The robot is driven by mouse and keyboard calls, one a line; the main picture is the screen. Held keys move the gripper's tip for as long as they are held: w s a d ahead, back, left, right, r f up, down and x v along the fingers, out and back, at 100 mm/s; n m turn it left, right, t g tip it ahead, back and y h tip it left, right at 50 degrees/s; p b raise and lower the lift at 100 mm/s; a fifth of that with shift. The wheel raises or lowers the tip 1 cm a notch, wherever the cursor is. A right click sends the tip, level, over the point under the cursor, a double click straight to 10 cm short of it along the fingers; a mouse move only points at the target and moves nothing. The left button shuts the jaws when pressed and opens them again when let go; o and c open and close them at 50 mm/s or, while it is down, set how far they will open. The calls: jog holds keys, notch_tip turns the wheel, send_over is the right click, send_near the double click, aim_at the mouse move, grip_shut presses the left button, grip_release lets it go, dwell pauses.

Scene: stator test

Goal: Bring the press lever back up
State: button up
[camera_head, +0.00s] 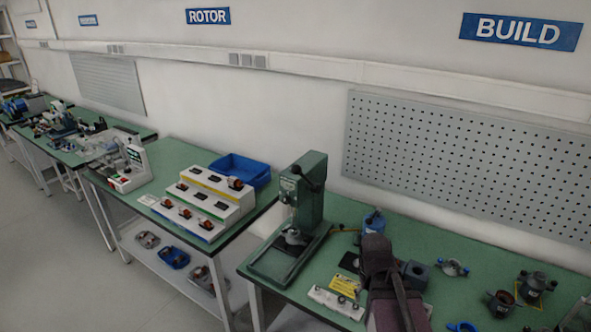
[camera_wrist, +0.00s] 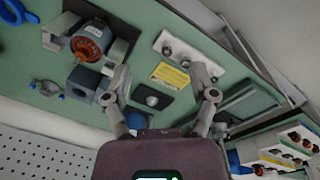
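The green press (camera_head: 312,200) stands upright on the bench in the head view, left of my arm. Its dark lever (camera_head: 306,179) is at the top of the press head and ends in a dark knob; its exact angle is hard to tell at this size. A dark round part sits on the press base below the ram. In the wrist view my gripper (camera_wrist: 162,78) is open, its two fingers wide apart with nothing between them, above the bench. The lever cannot be made out in the wrist view. My gripper is to the right of the press, apart from it.
A yellow label card (camera_head: 345,285) and a white block with round parts (camera_head: 336,301) lie between the press and my arm. Motor parts, including a grey-blue housing (camera_head: 415,274), lie to the right. A stepped white rack (camera_head: 207,205) and blue bin (camera_head: 240,170) stand left.

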jog(key=w+a+r+n+t+h+p, duration=0.2)
jog(key=w+a+r+n+h, duration=0.3)
jog(key=w+n, duration=0.35)
jog(key=n+t+h+p, duration=0.3)
jog(key=n+t+h, duration=0.4)
jog(key=n+t, duration=0.7)
send_near(292, 171)
notch_tip(292, 171, up, 2)
jog(key=s+a+n+g, duration=0.1)
jog(key=a+n+g, duration=0.2)
jog(key=shift+s+d, duration=0.15)
jog(key=shift+d, duration=0.05)
jog(key=shift+d, duration=0.1)
jog(key=shift+x, duration=6.85)
jog(key=shift+f, duration=0.15)
grip_shut()
